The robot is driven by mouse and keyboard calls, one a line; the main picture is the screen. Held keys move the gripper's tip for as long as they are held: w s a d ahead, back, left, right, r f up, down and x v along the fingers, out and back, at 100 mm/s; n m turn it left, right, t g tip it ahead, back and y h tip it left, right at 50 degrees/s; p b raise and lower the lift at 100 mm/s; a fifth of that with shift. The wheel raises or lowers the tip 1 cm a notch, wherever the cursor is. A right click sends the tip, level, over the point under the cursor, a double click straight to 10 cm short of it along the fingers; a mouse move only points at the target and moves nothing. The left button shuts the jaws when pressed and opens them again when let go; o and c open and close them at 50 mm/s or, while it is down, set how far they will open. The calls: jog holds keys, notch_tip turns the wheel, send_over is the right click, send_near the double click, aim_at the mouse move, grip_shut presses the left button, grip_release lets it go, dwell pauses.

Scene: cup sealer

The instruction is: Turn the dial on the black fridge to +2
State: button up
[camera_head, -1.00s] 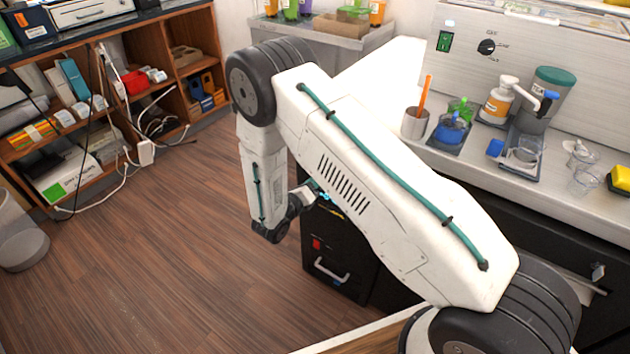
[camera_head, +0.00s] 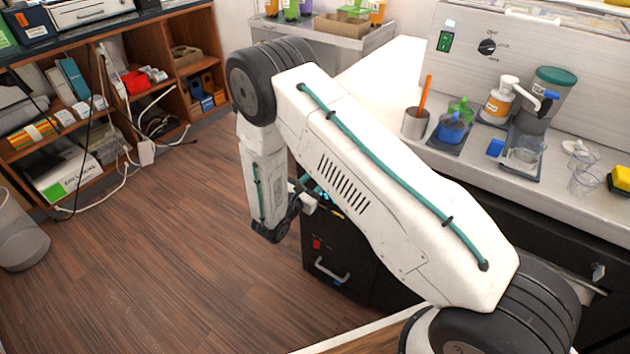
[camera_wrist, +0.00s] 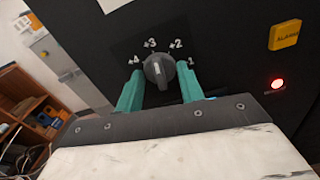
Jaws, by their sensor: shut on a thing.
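The black fridge (camera_head: 345,255) stands under the counter in the head view, partly hidden by my arm. In the wrist view its front (camera_wrist: 225,55) carries a grey round dial (camera_wrist: 158,66). White marks +4, +3, +2 and 1 run around the dial from left to right. A pale pointer line on the dial points about upward, between +3 and +2; its exact setting is hard to read. My gripper (camera_wrist: 159,72) has its teal fingers on either side of the dial and is shut on it. In the head view the fingers are mostly hidden behind my arm.
A yellow button (camera_wrist: 285,34) and a lit red lamp (camera_wrist: 277,84) are right of the dial. The fridge has a pale handle (camera_head: 332,270) low on its front. The counter (camera_head: 400,150) above holds cups and bottles. Wooden floor (camera_head: 170,270) is free at left.

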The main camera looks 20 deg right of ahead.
jog(key=shift+s+m, duration=0.1)
jog(key=shift+m, duration=4.1)
jog(key=o, duration=1)
jog(key=v, duration=0.8)
jog(key=shift+d, duration=0.15)
